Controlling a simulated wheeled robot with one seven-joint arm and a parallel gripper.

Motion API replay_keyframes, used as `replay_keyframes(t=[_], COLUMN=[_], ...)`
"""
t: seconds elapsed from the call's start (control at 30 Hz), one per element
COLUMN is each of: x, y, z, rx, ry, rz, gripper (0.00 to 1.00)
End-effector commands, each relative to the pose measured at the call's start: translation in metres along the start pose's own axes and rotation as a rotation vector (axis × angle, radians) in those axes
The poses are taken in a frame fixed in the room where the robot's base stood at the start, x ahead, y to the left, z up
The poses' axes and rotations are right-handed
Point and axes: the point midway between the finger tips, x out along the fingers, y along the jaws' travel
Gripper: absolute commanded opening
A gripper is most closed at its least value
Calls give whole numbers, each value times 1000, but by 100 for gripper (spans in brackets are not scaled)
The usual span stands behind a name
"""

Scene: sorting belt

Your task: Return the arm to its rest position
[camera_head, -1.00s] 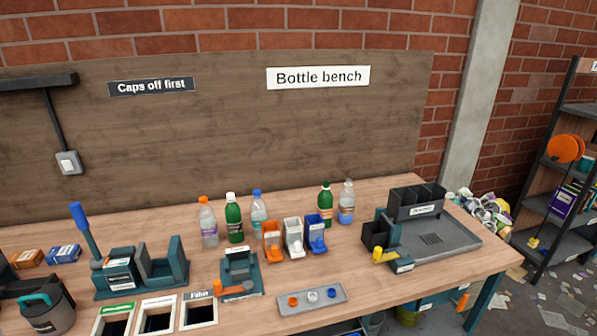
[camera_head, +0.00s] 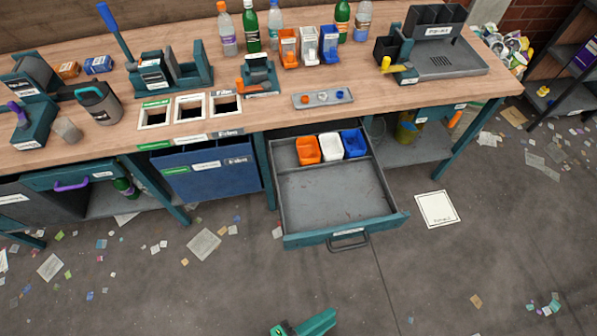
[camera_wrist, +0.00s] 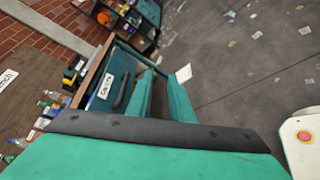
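My gripper (camera_wrist: 161,80) shows in the wrist view as two teal fingers with a clear gap between them, and nothing is held in the gap. A teal part of my arm's end shows at the bottom edge of the head view, over the floor and in front of the bench, mostly cut off. The gripper is apart from the bench and the open drawer.
The drawer (camera_head: 330,205) stands pulled out below the bench (camera_head: 290,120), with orange, white and blue bins at its back. Bottles and fixtures stand on the bench. A blue bin (camera_head: 210,170) hangs left of the drawer. Open floor (camera_head: 400,290) with scattered paper lies in front.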

Motion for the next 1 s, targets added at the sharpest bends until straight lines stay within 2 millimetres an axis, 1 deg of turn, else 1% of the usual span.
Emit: replay_keyframes(t=[0.27,0.43,0.57,0.67,0.77,0.83,0.87,0.97,1.0], x=[6,4,-6,-20,-39,-52,-57,-70,-74], y=[-27,-45,-58,-61,-53,-39,-31,4,20], z=[-17,-32,-46,-59,-68,-72,-72,-67,-62], rx=[59,133,232,358,532,670,734,956,1048], ry=[144,263,384,508,635,716,748,846,880], rz=[-122,-216,-310,-398,-487,-537,-555,-599,-609], gripper=[20,20,20,20,20,20,20,20,20])
